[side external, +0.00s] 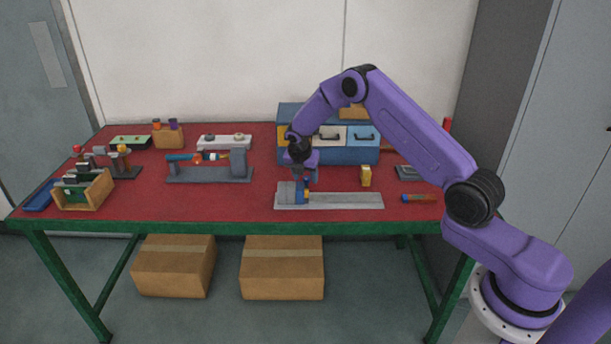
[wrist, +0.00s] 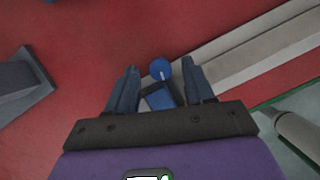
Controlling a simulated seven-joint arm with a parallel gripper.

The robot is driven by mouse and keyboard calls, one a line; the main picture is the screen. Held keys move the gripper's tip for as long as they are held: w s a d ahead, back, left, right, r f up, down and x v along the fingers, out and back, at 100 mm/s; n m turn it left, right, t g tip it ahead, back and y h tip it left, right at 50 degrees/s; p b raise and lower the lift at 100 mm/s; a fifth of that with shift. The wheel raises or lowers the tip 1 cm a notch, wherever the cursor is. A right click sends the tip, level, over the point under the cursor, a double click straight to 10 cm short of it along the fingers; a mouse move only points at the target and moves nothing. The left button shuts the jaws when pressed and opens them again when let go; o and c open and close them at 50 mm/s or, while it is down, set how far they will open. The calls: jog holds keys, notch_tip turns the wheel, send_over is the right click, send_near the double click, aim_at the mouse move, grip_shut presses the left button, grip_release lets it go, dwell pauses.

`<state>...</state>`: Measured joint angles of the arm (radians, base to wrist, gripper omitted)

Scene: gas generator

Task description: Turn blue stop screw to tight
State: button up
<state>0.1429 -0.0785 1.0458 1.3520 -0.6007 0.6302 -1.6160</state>
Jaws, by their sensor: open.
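The blue stop screw (wrist: 160,68) shows in the wrist view as a round blue head with a white line on it. It lies between and slightly beyond the tips of my gripper (wrist: 161,75). The fingers are open, one on each side, with visible gaps to the head. A blue block (wrist: 158,97) sits just below the head in that view, partly between the fingers. In the side external view my gripper (side external: 306,177) points down over the left part of a grey rail (side external: 345,201). The screw is hard to make out there.
A yellow block (side external: 365,176) stands behind the rail and a coloured rod (side external: 420,198) lies to its right. A blue drawer cabinet (side external: 290,118) stands behind my gripper. A grey fixture (side external: 210,174) is to the left. Bare red tabletop (side external: 190,202) lies at front left.

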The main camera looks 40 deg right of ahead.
jog(key=shift+d+f, duration=0.1)
jog(key=shift+f, duration=0.05)
grip_shut()
jog(key=shift+w+m+g, duration=0.15)
jog(key=shift+m+g, duration=0.75)
jog(key=shift+m, duration=1.5)
grip_release()
jog(key=shift+h, duration=0.3)
jog(key=v, duration=1.7)
jog(key=shift+r, duration=0.3)
